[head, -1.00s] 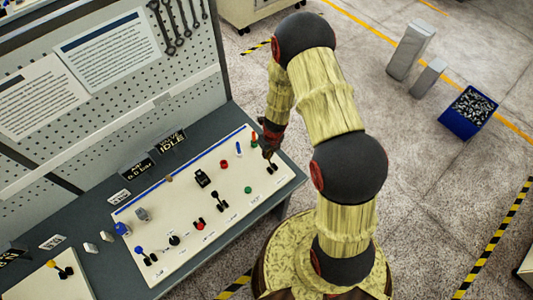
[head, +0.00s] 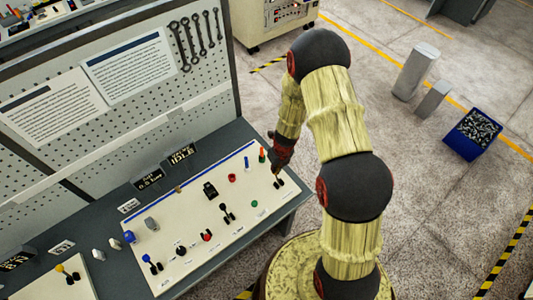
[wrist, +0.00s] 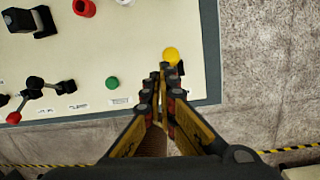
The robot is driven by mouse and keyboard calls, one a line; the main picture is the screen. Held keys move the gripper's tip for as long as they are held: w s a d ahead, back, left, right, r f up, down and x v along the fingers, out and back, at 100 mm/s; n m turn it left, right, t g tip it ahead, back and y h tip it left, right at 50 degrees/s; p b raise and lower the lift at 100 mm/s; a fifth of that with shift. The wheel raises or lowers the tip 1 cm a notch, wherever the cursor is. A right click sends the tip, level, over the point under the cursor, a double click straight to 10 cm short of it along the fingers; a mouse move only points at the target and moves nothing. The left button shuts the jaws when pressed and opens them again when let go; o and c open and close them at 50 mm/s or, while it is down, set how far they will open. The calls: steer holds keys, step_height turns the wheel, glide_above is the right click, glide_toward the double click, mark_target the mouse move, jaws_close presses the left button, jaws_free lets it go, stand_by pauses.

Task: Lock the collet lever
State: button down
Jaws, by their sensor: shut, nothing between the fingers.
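My gripper (head: 276,171) points down at the right end of the cream panel (head: 184,262). In the wrist view its fingers (wrist: 163,80) are together and empty. A round yellow knob (wrist: 171,56) shows just beyond the fingertips; I cannot tell whether they touch it. In the head view a small black lever base (head: 279,183) shows beside the fingertips, and its knob is hidden. The labels are too small to read, so I cannot tell which is the collet lever.
Near my gripper stand an orange peg (head: 262,155), a blue peg (head: 247,163), a red ring (head: 232,178) and a green button (head: 254,203). A display (head: 181,154) stands behind the panel.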

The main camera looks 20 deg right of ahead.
steer(key=w+a+r+p, duration=0.1)
steer(key=w+r+p, duration=0.1)
steer(key=w+r, duration=0.2)
steer(key=shift+w+a+r, duration=0.3)
steer(key=shift+w, duration=0.75)
